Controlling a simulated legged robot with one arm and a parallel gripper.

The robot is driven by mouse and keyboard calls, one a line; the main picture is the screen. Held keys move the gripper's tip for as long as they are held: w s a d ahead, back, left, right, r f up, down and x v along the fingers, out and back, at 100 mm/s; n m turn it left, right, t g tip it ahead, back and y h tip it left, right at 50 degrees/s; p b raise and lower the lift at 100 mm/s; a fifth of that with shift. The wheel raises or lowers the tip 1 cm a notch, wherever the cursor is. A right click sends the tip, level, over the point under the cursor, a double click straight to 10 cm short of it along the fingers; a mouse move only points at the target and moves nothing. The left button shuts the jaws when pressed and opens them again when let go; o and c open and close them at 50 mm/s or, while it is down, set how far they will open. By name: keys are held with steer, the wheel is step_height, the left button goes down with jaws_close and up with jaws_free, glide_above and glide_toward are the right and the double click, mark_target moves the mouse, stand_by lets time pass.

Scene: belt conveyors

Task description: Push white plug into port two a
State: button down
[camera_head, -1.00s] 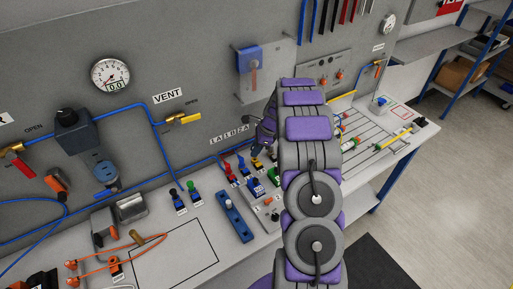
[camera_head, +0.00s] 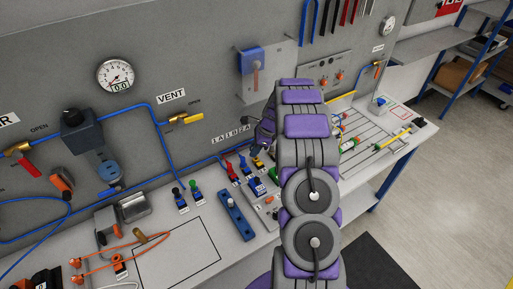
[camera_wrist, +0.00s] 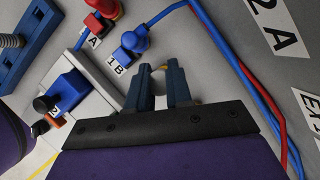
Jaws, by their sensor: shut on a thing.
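My gripper (camera_wrist: 162,75) is shut on a pale piece, taken as the white plug (camera_wrist: 160,87). The fingers hide most of it. A small yellow part (camera_wrist: 158,68) shows at the fingertips, and I cannot tell whether plug and port touch. A 2A label (camera_wrist: 275,25) is at the upper right of the wrist view. A blue connector (camera_wrist: 133,42) by a 1B label and a red connector (camera_wrist: 105,9) by an A label stand to the left of the fingers. In the head view my arm hides the gripper's tips near the row of labels (camera_head: 230,133).
Blue and red hoses (camera_wrist: 240,75) run close to the right of my gripper. A blue block connector (camera_wrist: 68,88) is on a light plate at left. In the head view, a blue bar (camera_head: 236,215) and an outlined bench area (camera_head: 180,258) lie left of my arm.

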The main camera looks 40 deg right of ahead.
mark_target(256, 160)
steer(key=shift+d+f, duration=0.1)
steer(key=shift+d, duration=0.25)
steer(key=shift+a, duration=0.25)
steer(key=shift+a+f+p, duration=0.15)
steer(key=shift+f+p, duration=0.1)
steer(key=shift+p, duration=0.1)
steer(key=shift+d+f, duration=0.15)
steer(key=shift+d, duration=0.1)
steer(key=shift+f+p, duration=0.25)
steer(key=shift+p, duration=0.55)
stand_by(0.5)
steer(key=shift+d+f+p, duration=0.1)
steer(key=shift+f+p, duration=0.2)
steer(key=shift+f, duration=0.2)
stand_by(1.2)
steer(key=c, duration=0.5)
jaws_free()
steer(key=shift+c, duration=0.2)
